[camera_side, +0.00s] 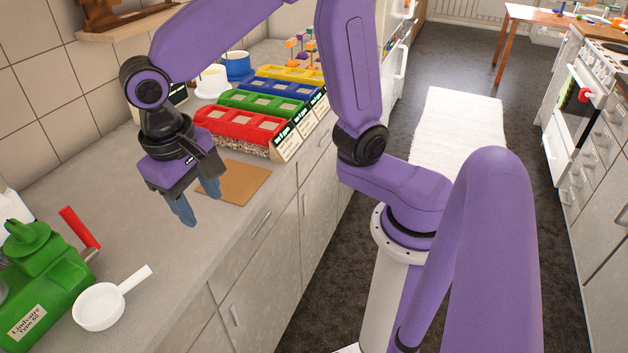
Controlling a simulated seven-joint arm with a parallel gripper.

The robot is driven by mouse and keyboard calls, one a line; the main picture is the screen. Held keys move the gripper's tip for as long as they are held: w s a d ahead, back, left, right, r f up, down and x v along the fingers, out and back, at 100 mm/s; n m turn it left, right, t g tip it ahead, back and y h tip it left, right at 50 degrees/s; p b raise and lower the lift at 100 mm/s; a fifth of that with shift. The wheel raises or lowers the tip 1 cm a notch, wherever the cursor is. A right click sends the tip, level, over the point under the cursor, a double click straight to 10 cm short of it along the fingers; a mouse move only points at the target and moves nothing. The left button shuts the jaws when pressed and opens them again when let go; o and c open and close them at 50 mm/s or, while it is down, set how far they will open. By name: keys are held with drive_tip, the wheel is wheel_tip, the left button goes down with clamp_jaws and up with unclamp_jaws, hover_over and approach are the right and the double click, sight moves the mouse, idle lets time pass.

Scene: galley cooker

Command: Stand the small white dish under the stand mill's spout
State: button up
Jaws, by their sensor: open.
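A small white dish (99,306) with a straight handle sits on the grey counter at the lower left. The handle points up and to the right. Beside it stands a green machine (40,285) with a red lever (80,228) and a printed label, apparently the stand mill; the picture's left edge cuts it off. I cannot make out its spout. The dish is to the right of the mill's base. My gripper (200,207) is open and empty, pointing down above the counter, up and to the right of the dish and well apart from it.
A brown mat (240,184) lies behind my gripper. Red (238,133), green (262,105), blue and yellow trays stand in a row farther back. A blue pot (236,66) and a white vessel (211,86) are at the back. The counter between mat and dish is clear.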

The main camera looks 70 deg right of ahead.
drive_tip(key=s+d+f+n+y, duration=0.2)
drive_tip(key=s+d+n, duration=1.1)
drive_tip(key=s+d, duration=0.1)
drive_tip(key=shift+s+f+n, duration=0.4)
drive_tip(key=shift+s, duration=0.2)
